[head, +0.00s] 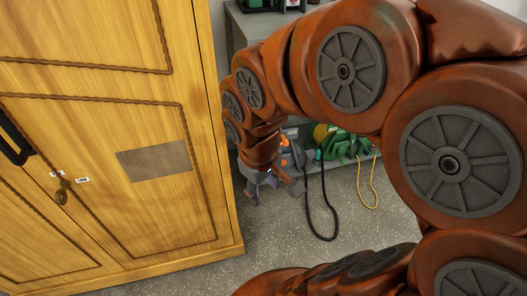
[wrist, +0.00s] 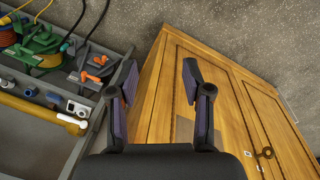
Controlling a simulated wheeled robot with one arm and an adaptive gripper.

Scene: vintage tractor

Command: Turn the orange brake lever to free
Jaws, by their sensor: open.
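I cannot make out a brake lever or a "free" mark for sure. Small orange parts (head: 284,140) show on a grey object on the shelf, just behind my gripper in the head view. Orange pieces (wrist: 98,60) also show on a grey object at the upper left of the wrist view; I cannot tell whether either is the lever. My gripper (wrist: 159,82) is open and empty, its two fingers wide apart in front of the wooden cabinet. In the head view my gripper (head: 272,182) hangs between the cabinet and the shelf, partly covered by my arm.
A wooden cabinet (head: 110,230) with a key (head: 62,192) in its door fills the left. A grey shelf unit (wrist: 45,118) holds a green object (wrist: 42,47), a yellow tube (wrist: 40,110) and a small camera (wrist: 78,107). A black cable (head: 311,215) loops down. Speckled floor (head: 370,240) is open.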

